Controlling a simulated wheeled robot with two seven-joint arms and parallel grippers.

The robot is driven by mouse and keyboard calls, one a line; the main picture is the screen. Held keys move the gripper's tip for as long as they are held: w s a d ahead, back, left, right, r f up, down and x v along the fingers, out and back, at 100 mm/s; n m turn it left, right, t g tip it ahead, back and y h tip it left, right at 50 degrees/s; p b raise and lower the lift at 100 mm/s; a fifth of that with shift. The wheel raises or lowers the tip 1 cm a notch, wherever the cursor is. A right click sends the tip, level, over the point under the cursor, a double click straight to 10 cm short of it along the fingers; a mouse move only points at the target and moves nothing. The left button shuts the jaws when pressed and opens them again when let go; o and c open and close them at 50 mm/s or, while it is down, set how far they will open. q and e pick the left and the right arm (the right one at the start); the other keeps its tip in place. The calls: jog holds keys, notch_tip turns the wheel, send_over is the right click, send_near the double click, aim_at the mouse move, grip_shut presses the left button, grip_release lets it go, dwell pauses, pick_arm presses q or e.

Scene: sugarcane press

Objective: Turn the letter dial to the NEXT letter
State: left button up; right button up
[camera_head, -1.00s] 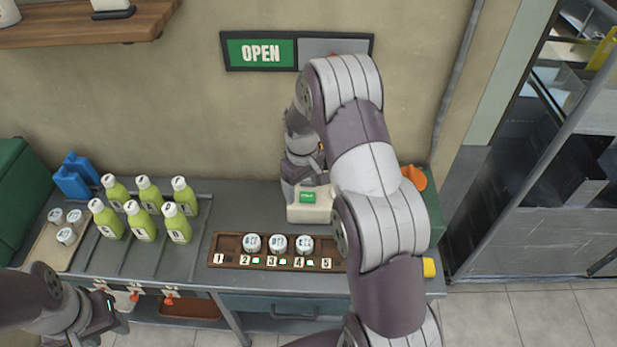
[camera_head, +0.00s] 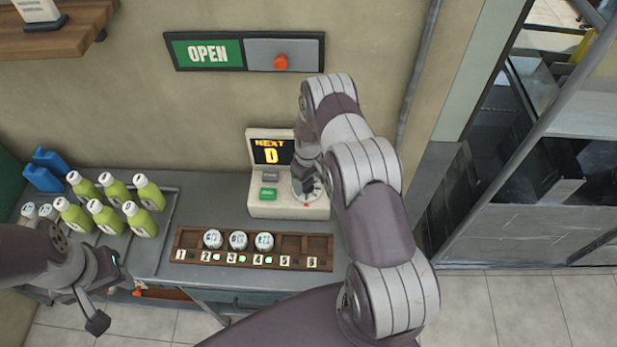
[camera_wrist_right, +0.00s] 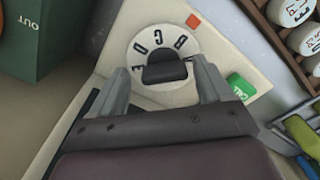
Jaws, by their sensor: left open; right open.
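The white letter dial (camera_wrist_right: 150,45) with a dark knob (camera_wrist_right: 165,70) is on the press console. Letters B, C, D and E show on it; B sits nearest the orange marker (camera_wrist_right: 193,21). The dial (camera_head: 314,191) is partly hidden by my arm in the head view. The display (camera_head: 271,151) reads "NEXT D". My right gripper (camera_wrist_right: 165,75) is open, with one finger on each side of the knob; contact cannot be told. It also shows in the head view (camera_head: 307,178). My left gripper (camera_head: 106,292) is open and empty at lower left, away from the console.
A green button (camera_head: 268,193) is left of the dial. A wooden rack (camera_head: 290,244) with numbered slots holds three white-topped pieces in front of the console. Green bottles (camera_head: 103,214) stand at the left. An OPEN sign (camera_head: 207,53) hangs on the wall.

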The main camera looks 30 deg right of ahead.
jog(key=shift+a+r, duration=0.1)
jog(key=shift+a, duration=0.1)
jog(key=c, duration=1)
pick_arm(q)
jog(key=shift+a, duration=0.25)
pick_arm(e)
jog(key=shift+c, duration=0.2)
pick_arm(q)
jog(key=shift+f, duration=0.15)
